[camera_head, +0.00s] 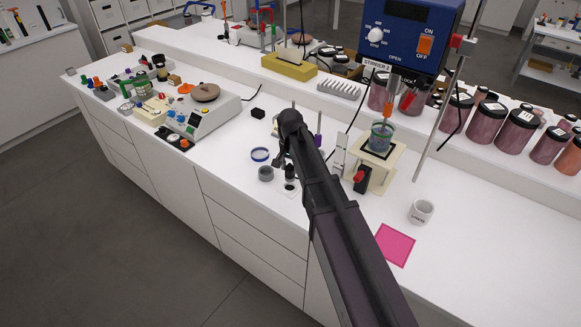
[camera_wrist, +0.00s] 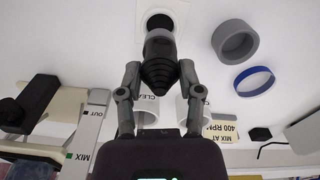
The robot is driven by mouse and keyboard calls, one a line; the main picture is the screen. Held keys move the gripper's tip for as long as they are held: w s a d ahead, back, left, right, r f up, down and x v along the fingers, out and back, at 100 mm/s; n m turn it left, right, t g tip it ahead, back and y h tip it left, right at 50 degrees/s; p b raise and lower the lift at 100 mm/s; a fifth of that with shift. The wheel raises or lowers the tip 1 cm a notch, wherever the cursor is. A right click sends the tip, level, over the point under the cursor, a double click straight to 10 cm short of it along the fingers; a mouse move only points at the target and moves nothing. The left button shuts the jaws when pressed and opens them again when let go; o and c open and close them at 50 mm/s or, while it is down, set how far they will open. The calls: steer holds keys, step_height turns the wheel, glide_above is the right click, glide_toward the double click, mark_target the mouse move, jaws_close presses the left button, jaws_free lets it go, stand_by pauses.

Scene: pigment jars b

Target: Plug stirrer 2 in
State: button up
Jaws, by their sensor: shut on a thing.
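Stirrer 2 (camera_head: 408,38) is the blue box at the upper right in the head view, with a white dial, an orange ON/OFF switch and its name label below. My gripper (camera_head: 287,162) is low over the bench, left of the stirrer. In the wrist view my gripper (camera_wrist: 158,78) is shut on a black ribbed plug (camera_wrist: 159,72), one finger on each side. Beyond the plug is a white round-edged piece (camera_wrist: 176,10) with a dark centre. The plug overlaps it in view; I cannot tell whether they touch or the plug is seated.
A grey cylinder (camera_wrist: 235,41) and a blue ring (camera_wrist: 254,81) lie near the gripper. A hotplate unit (camera_head: 200,113) stands left.

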mark_target(290, 167)
steer(key=shift+f+b, duration=0.9)
steer(key=shift+f, duration=0.25)
steer(key=shift+f+b, duration=1.3)
stand_by(1.5)
steer(key=o, duration=1.2)
steer(key=shift+r, duration=0.25)
step_height(290, 167, up, 8)
steer(key=p, duration=0.8)
steer(key=shift+p, duration=0.3)
steer(key=shift+s+f, duration=0.2)
steer(key=shift+s, duration=0.05)
steer(key=shift+s+a+f+b, duration=0.95)
steer(key=shift+s+f+b, duration=0.85)
steer(key=shift+s, duration=1.8)
steer(key=w+a, duration=0.2)
steer(key=w, duration=0.3)
steer(key=w+a+f+b, duration=0.1)
steer(key=w+a, duration=0.1)
steer(key=w, duration=0.2)
steer(key=w+a+b, duration=0.1)
steer(key=w+a, duration=0.1)
steer(key=w, duration=0.3)
steer(key=shift+w+a+f, duration=0.2)
steer(key=shift+w+a, duration=0.1)
steer(key=shift+a, duration=0.05)
